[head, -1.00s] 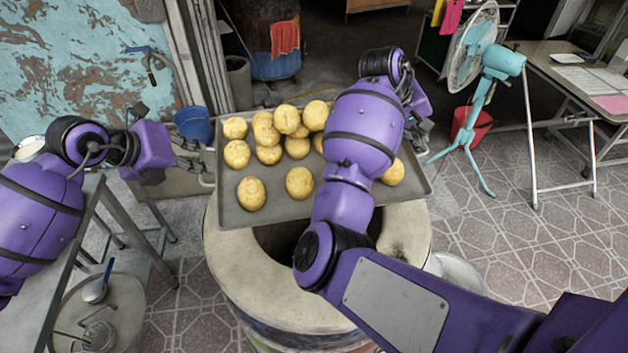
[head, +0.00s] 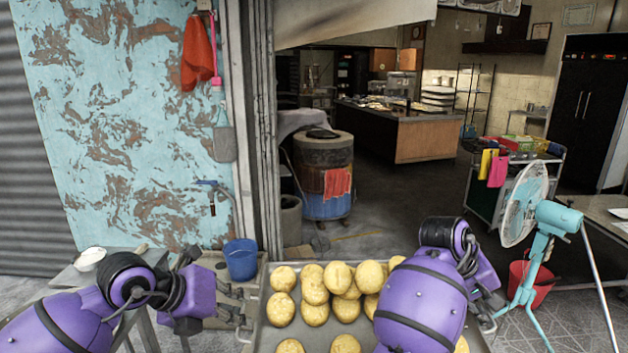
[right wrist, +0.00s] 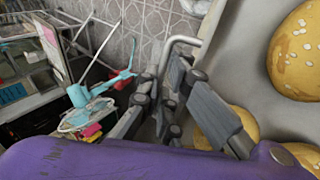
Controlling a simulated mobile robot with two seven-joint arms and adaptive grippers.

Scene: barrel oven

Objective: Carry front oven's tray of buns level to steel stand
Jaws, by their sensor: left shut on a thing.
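The grey tray (head: 262,338) of round golden buns (head: 338,275) is at the bottom middle of the head view, its near part cut off by the frame. It looks roughly level. My left gripper (head: 240,308) is shut on the tray's left handle. My right gripper (head: 490,312) is at the tray's right edge, partly hidden by my arm. In the right wrist view its fingers (right wrist: 185,105) are beside the bent wire handle (right wrist: 183,42); their grip is unclear. A grey metal surface, possibly the steel stand (head: 65,278), shows at left. The front oven is out of view.
A blue bucket (head: 241,260) stands behind the tray's left side. A rear barrel oven (head: 325,170) with a red cloth stands beyond. A turquoise fan (head: 553,218) and red bucket (head: 530,280) are at right, near my right arm. Dark open floor lies behind the tray.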

